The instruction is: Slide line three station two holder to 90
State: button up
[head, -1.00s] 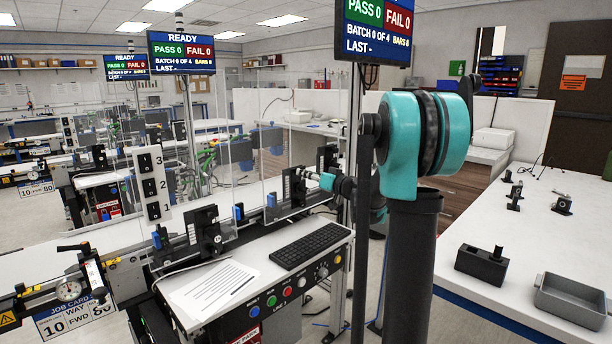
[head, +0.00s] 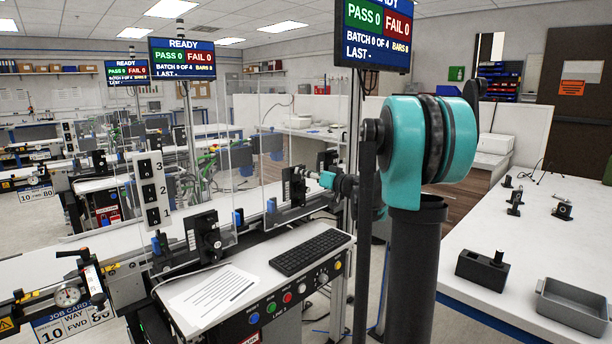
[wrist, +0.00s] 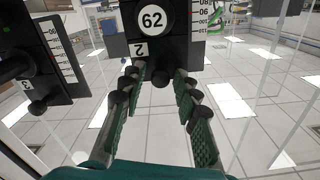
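A black holder (wrist: 150,45) marked with a round 62 and a label 2 fills the top middle of the wrist view. A printed scale strip shows along its right edge. A small dark knob (wrist: 160,77) sticks out below it. My gripper (wrist: 158,88) is open, with green-padded fingers on either side of the knob; whether they touch it is unclear. In the head view my gripper (head: 327,180) is beside a black holder (head: 293,188) at the rail, largely hidden by my arm.
Another holder with label 3 (wrist: 38,75) stands close by on the left in the wrist view. Clear panels (head: 255,150) rise behind the rail. A keyboard (head: 311,251) and button panel (head: 295,292) lie in front. A white table (head: 480,240) stands right.

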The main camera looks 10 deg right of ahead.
jog(key=shift+o, duration=0.2)
jog(key=v, duration=1.2)
jog(key=s+a+f+g+h, duration=0.25)
jog(key=s+a+f, duration=0.25)
jog(key=s+f, duration=0.3)
jog(key=s+a+f+g+h, duration=0.1)
jog(key=s+a+f+g, duration=0.35)
jog(key=s+f, duration=0.4)
jog(key=s+d+f+m+g+h, duration=0.1)
jog(key=s+d+f+h, duration=0.2)
jog(key=s+f, duration=0.4)
jog(key=s+d+f+m+g+h, duration=0.2)
jog(key=s+d+f+h, duration=0.1)
jog(key=s+f, duration=0.5)
jog(key=shift+s+d+f+m+h, duration=0.25)
jog(key=shift+s+f+m+h, duration=0.1)
jog(key=shift+f+h, duration=0.15)
